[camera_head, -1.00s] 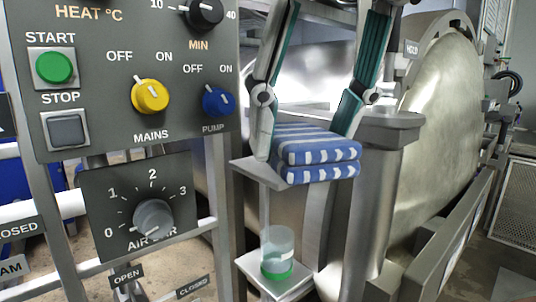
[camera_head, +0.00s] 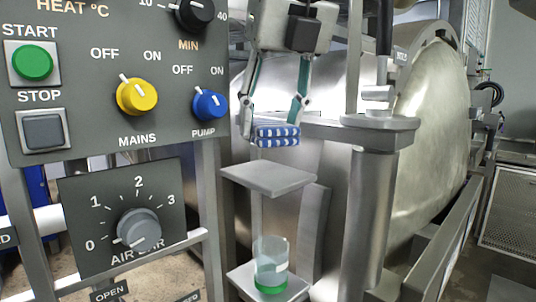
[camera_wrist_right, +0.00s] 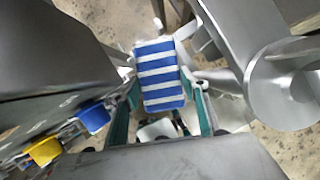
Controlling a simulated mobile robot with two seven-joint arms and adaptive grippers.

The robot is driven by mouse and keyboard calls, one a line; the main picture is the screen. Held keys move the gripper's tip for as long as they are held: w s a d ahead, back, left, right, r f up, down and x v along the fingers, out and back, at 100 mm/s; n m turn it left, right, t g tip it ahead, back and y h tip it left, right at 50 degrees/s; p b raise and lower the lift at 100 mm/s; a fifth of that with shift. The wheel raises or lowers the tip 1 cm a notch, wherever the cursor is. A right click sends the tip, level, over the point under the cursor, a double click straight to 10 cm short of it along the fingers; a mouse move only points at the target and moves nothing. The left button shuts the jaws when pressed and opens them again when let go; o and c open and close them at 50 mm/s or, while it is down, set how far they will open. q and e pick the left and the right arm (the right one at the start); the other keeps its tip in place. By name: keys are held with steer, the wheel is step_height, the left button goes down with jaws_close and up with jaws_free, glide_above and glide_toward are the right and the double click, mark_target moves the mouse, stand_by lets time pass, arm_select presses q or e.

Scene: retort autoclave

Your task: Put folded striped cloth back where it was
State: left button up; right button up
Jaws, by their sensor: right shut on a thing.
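The folded striped cloth (camera_head: 278,136) is blue and white. My right gripper (camera_head: 276,132) is shut on it, one finger at each side, and holds it in the air above and behind a small grey shelf (camera_head: 268,178). In the right wrist view the cloth (camera_wrist_right: 160,76) shows between the two teal-sided fingers (camera_wrist_right: 163,98). The shelf top is bare. My left gripper is not in view.
A control panel (camera_head: 120,60) with knobs and buttons stands close at the left. A clear cup with green at its base (camera_head: 271,264) stands on a lower shelf (camera_head: 238,278). A grey post (camera_head: 372,210) and the big metal vessel (camera_head: 432,120) are at the right.

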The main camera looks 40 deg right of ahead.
mark_target(271, 174)
step_height(271, 174, down, 2)
steer(key=shift+f, duration=0.1)
step_height(271, 174, down, 3)
steer(key=shift+w+f+b, duration=0.1)
steer(key=shift+w+b, duration=0.05)
steer(key=shift+b, duration=0.45)
steer(key=shift+w+d, duration=0.1)
steer(key=o, duration=1)
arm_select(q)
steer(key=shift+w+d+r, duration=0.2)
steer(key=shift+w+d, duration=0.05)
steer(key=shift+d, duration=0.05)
